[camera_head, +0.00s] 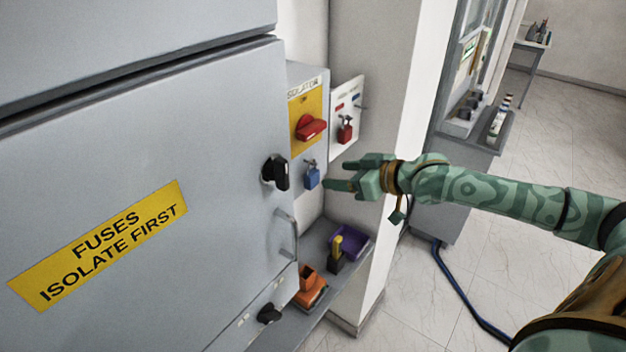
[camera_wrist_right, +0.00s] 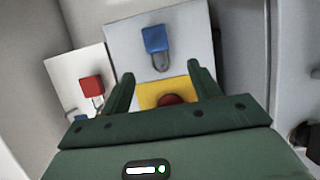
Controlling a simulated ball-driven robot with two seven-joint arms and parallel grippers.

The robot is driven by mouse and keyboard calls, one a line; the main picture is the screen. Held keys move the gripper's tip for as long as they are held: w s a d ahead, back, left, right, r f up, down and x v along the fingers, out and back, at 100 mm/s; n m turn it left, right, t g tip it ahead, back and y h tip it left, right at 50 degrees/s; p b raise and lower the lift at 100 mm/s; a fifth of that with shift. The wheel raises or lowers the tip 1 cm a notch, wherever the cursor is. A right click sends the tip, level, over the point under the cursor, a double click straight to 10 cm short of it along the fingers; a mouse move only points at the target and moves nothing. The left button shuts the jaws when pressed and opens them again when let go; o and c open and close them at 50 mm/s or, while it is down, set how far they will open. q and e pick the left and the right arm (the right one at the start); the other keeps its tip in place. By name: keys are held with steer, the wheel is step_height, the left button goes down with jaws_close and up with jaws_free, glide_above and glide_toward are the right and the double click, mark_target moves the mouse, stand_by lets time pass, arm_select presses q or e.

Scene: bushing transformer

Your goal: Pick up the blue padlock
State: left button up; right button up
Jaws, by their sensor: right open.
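The blue padlock (camera_head: 312,179) hangs by its shackle from the isolator box (camera_head: 305,76), below the red rotary handle (camera_head: 309,127) on its yellow plate. In the right wrist view the blue padlock (camera_wrist_right: 155,40) appears upside down, beyond the fingertips. My right gripper (camera_head: 345,172) is open and empty, just right of the padlock and apart from it. In the right wrist view its two fingers (camera_wrist_right: 160,75) stand apart, with part of the yellow plate and red handle between them. My left gripper is not in view.
A white board (camera_head: 347,112) with a red padlock (camera_head: 345,132) hangs right of the isolator. The large grey cabinet (camera_head: 130,150) with a black knob (camera_head: 275,172) stands left. Below is a shelf with an orange item (camera_head: 309,288) and a purple tray (camera_head: 358,247).

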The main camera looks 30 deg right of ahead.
mark_target(316, 175)
steer(key=x, duration=0.3)
steer(key=p+x, duration=0.1)
steer(key=x, duration=0.4)
steer(key=shift+w+f, duration=0.2)
steer(key=shift+f, duration=0.2)
steer(key=shift+s, duration=0.2)
steer(key=c, duration=0.7)
steer(key=shift+w, duration=0.1)
steer(key=c, duration=0.4)
